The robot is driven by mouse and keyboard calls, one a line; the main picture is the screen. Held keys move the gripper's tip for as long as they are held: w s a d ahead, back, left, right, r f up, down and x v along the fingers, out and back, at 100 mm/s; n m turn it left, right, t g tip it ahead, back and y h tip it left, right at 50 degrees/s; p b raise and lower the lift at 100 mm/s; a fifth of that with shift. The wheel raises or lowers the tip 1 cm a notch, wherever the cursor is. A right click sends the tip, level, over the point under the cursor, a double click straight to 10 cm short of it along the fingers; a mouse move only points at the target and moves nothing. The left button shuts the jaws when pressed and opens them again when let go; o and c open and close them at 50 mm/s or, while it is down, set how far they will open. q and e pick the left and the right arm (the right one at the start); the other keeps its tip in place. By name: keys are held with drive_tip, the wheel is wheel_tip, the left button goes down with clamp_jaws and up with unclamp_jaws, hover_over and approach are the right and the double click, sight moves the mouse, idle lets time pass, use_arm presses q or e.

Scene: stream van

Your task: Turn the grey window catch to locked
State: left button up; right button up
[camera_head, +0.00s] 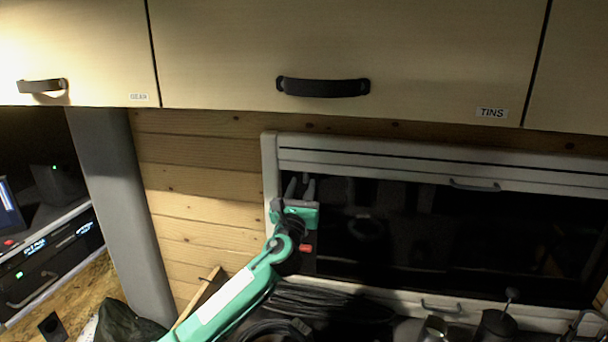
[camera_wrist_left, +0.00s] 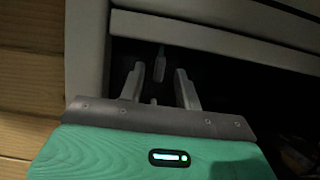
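The grey window catch (camera_wrist_left: 160,65) is a small pale lever in the left wrist view. It points down in front of the dark pane, near the window's upper left corner. My left gripper (camera_wrist_left: 160,86) is open, with one finger on each side of the catch's line. The catch shows in the gap, a little above the fingertips, and I see no contact. In the head view my left gripper (camera_head: 301,186) is at the window's upper left, and the catch there is too small to make out clearly. My right gripper is not in view.
The white window frame (camera_head: 269,165) and its blind box (camera_head: 400,160) border the gripper. Overhead cupboards (camera_head: 400,45) hang above. Coiled black cables (camera_head: 320,300) and a dark-topped pot (camera_head: 495,325) lie below the window. A grey pillar (camera_head: 125,210) stands left.

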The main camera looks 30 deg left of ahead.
sight(306, 176)
use_arm(q)
drive_tip(key=shift+x, duration=1)
drive_tip(key=shift+w+a+r+p, duration=0.1)
drive_tip(key=shift+w+r+p, duration=0.1)
drive_tip(key=shift+w+p, duration=0.15)
drive_tip(key=shift+c, duration=0.2)
drive_tip(key=shift+s, duration=0.1)
clamp_jaws()
